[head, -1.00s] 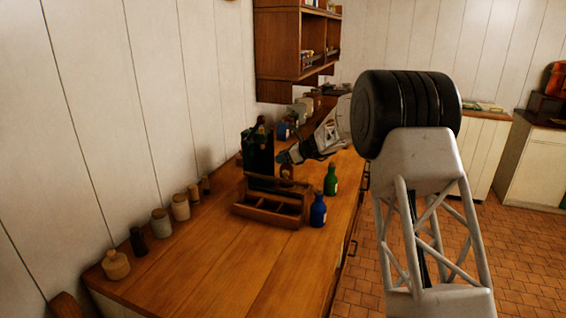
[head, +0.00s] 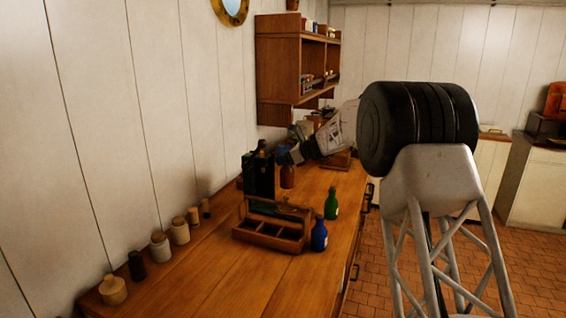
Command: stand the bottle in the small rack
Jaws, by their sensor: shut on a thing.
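My gripper (head: 285,156) is at the back of the wooden counter, beyond the small rack. It is small and partly dark in this view. It is shut on a brown bottle (head: 288,177), which hangs roughly upright just below the fingers. The small rack (head: 270,240) is a low wooden caddy with open compartments and a raised handle bar. It stands nearer on the counter, below and left of the brown bottle in the picture. A green bottle (head: 332,204) and a blue bottle (head: 319,235) stand upright to its right, outside it.
A tall dark green object (head: 260,175) stands right behind the rack, close left of the held bottle. Several small jars (head: 160,246) line the wall at left. A wooden wall shelf (head: 290,65) hangs above the far counter. The near counter is clear.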

